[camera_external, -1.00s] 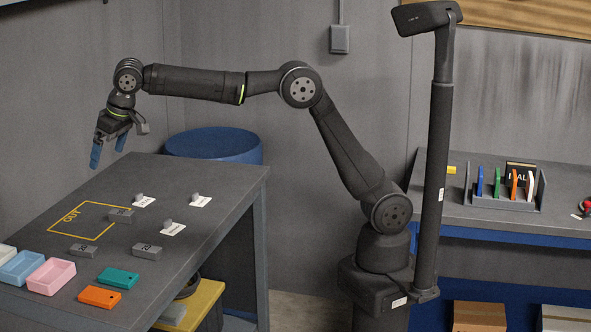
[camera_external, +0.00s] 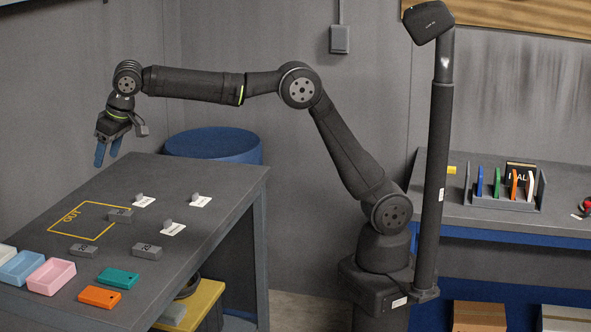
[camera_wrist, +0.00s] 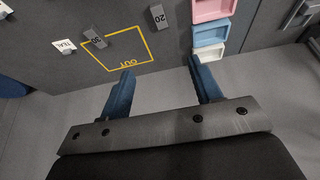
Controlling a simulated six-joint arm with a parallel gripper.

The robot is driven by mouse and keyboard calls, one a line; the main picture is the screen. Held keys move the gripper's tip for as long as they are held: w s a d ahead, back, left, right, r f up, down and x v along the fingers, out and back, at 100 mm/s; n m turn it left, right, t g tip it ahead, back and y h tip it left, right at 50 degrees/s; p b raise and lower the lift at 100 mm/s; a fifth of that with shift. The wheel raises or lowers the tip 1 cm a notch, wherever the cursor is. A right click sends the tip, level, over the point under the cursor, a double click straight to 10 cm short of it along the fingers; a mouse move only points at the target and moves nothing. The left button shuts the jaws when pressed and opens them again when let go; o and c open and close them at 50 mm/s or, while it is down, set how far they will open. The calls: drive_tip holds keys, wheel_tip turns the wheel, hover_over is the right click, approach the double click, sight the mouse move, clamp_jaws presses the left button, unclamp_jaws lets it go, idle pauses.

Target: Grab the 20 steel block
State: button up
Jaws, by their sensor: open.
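Several grey steel blocks lie flat on the bench. The block just outside the yellow square's near edge (camera_external: 83,250) reads 20 in the wrist view (camera_wrist: 158,17). Another grey block (camera_external: 147,251), to its right, also seems to read 20, but its print is small; it is out of the wrist view. A third block (camera_external: 120,215) lies at the square's corner, its number unclear; it also shows in the wrist view (camera_wrist: 95,38). My gripper (camera_external: 107,160) is open and empty, high over the bench's far left edge, apart from all blocks. Its blue fingers show in the wrist view (camera_wrist: 165,85).
The yellow OUT square (camera_external: 65,235) is marked on the bench (camera_external: 215,195). Pink (camera_external: 51,277), blue (camera_external: 20,267) and white trays stand at the front left.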

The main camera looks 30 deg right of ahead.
approach(83, 248)
drive_tip(key=shift+w+d+f+n, duration=0.1)
drive_tip(key=shift+w+f+n, duration=0.15)
drive_tip(key=shift+f, duration=0.35)
drive_tip(key=shift+w+d+f+n, duration=0.1)
drive_tip(key=shift+w+f+n, duration=0.1)
drive_tip(key=shift+f, duration=0.35)
drive_tip(key=shift+a+x, duration=0.2)
drive_tip(key=shift+x, duration=1.35)
drive_tip(key=shift+a+x, duration=0.2)
drive_tip(key=shift+x, duration=1.35)
drive_tip(key=shift+s+r, duration=0.1)
drive_tip(key=shift+s, duration=0.05)
drive_tip(key=shift+c, duration=0.2)
drive_tip(key=c, duration=1.2)
drive_tip(key=shift+r, duration=0.2)
